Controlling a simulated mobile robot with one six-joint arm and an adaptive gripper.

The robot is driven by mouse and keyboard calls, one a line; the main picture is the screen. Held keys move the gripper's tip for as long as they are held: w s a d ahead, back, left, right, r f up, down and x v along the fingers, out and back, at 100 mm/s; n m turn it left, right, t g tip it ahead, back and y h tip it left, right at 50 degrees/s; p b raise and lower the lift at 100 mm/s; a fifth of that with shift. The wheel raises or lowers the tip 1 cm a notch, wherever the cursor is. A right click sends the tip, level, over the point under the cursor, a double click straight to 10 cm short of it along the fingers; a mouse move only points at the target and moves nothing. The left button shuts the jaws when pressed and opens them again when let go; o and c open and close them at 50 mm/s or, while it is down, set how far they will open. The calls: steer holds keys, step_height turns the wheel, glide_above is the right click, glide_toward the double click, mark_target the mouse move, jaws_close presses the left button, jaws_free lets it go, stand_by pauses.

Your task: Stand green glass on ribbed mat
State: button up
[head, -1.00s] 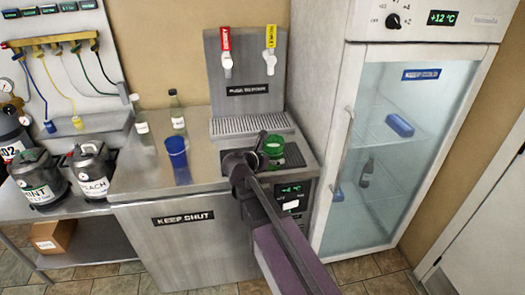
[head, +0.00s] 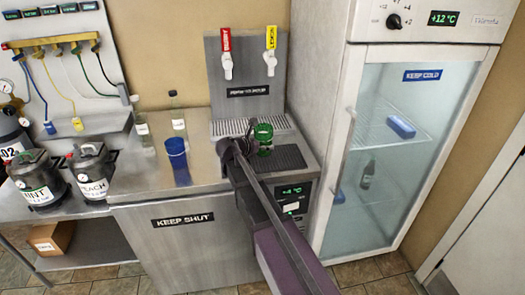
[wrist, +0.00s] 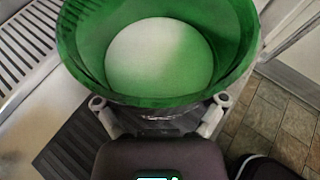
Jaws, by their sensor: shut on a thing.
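The green glass (head: 264,134) is upright in my gripper (head: 248,146), on the counter side near the drip grille in the head view. In the wrist view the green glass (wrist: 160,92) is seen from above, with a pale round patch inside. The fingers of my gripper (wrist: 160,103) are shut on its near side. The dark ribbed mat (head: 291,157) lies on the counter to the right of and nearer than the glass; in the wrist view the mat (wrist: 72,150) shows at lower left. I cannot tell how high the glass is held.
The drip grille (head: 228,129) and two taps (head: 227,65) are behind the glass. A blue cup (head: 178,158) and two bottles (head: 179,120) stand left on the counter. A glass-door fridge (head: 400,150) rises close on the right.

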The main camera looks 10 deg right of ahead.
mark_target(262, 151)
steer(key=shift+w, duration=0.1)
steer(key=shift+w, duration=0.25)
steer(key=shift+w+a+f+b, duration=0.1)
steer(key=shift+w+f+b, duration=0.25)
steer(key=shift+f+b, duration=1.5)
steer(key=shift+f, duration=0.15)
steer(key=o, duration=1)
steer(key=shift+r, duration=0.25)
